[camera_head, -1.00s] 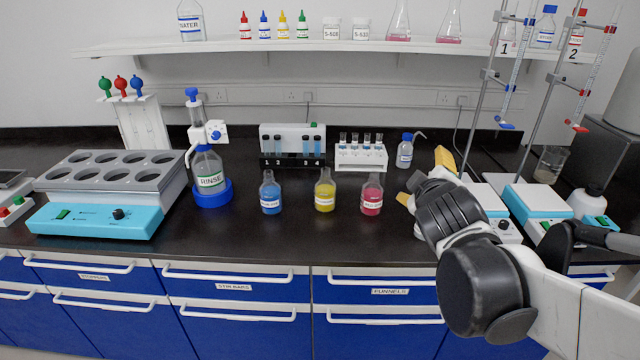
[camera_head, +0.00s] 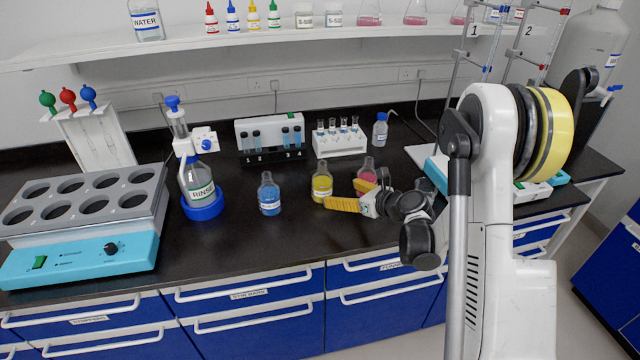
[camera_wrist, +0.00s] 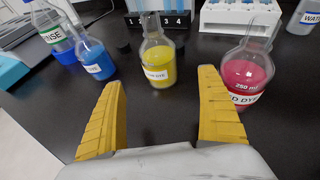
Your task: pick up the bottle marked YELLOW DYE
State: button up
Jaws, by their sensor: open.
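The bottle marked YELLOW DYE (camera_head: 322,184) is a clear flask of yellow liquid standing upright on the black bench, between a blue and a red one. In the wrist view the yellow bottle (camera_wrist: 158,62) stands ahead of and between my fingertips, apart from them, its label partly readable. My gripper (camera_head: 352,195) has yellow fingers, and it is open and empty in the wrist view (camera_wrist: 162,85). In the head view it is just right of and in front of the yellow bottle, low over the bench, covering part of the red bottle.
The blue dye bottle (camera_head: 269,194) stands left of the yellow one. The red dye bottle (camera_wrist: 246,72) is close by my right finger. Tube racks (camera_head: 339,142) stand behind, and the rinse bottle (camera_head: 197,182) farther left. The bench front is clear.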

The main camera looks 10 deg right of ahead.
aim_at(323, 186)
jog(key=b+x, duration=0.1)
jog(key=x, duration=0.2)
jog(key=b+x, duration=0.1)
jog(key=x, duration=0.2)
jog(key=b+x, duration=0.1)
jog(key=x, duration=0.2)
jog(key=shift+w+a+r, duration=0.1)
jog(key=shift+w+a, duration=0.15)
jog(key=shift+w, duration=0.2)
jog(key=shift+r, duration=0.1)
jog(key=c, duration=1.5)
